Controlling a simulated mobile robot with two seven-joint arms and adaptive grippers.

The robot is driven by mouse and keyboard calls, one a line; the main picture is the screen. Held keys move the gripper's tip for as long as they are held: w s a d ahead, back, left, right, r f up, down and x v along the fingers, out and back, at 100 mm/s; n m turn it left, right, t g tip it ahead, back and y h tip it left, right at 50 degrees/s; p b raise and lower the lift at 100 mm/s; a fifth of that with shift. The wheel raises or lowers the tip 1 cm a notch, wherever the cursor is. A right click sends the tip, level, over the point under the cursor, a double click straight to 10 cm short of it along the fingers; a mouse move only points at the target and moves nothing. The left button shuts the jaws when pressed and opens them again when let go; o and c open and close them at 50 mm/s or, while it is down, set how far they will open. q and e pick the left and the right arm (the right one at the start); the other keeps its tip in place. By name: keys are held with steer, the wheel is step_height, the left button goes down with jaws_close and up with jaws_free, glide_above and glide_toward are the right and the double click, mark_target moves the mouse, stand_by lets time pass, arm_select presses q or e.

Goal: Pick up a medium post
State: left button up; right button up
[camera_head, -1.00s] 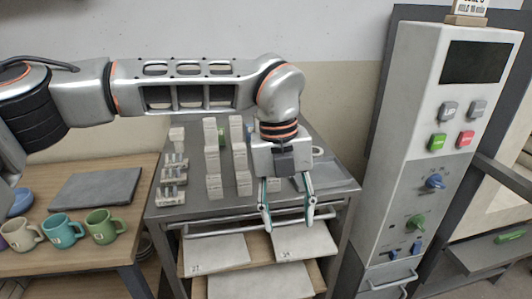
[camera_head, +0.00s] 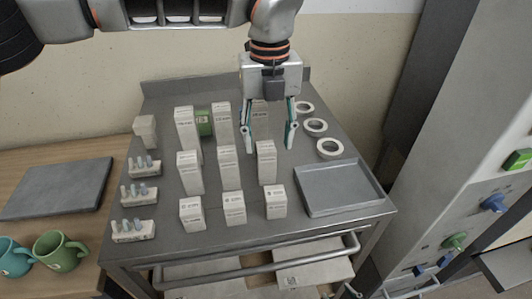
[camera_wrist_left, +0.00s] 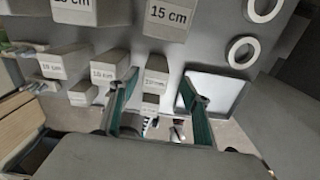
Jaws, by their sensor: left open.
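White square posts stand upright in three rows on the grey cart top (camera_head: 330,240). The middle row holds the medium posts: left (camera_head: 190,172), centre (camera_head: 228,164) and right (camera_head: 267,164). Taller posts (camera_head: 187,128) stand behind, shorter ones (camera_head: 233,208) in front. My left gripper (camera_head: 270,146) is open, pointing down, with its fingertips by the top of the right medium post in the head view. In the left wrist view, its fingers (camera_wrist_left: 158,98) spread either side of a white post (camera_wrist_left: 154,82); contact cannot be told. A tall post marked 15 cm (camera_wrist_left: 168,15) is beyond.
A grey tray (camera_head: 345,187) lies right of the posts, with white rings (camera_head: 316,127) behind it. Mugs (camera_head: 60,251) stand on the wooden table. A control cabinet (camera_head: 460,190) rises at right.

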mark_target(266, 164)
arm_select(q)
steer(key=shift+s+a+f, duration=0.1)
steer(key=shift+s+f, duration=0.05)
steer(key=shift+f, duration=0.45)
steer(key=shift+s+f, duration=0.1)
steer(key=shift+f, duration=0.45)
steer(key=f, duration=0.4)
steer(key=shift+a+f, duration=0.2)
steer(key=shift+f, duration=0.2)
steer(key=shift+r, duration=0.1)
jaws_close()
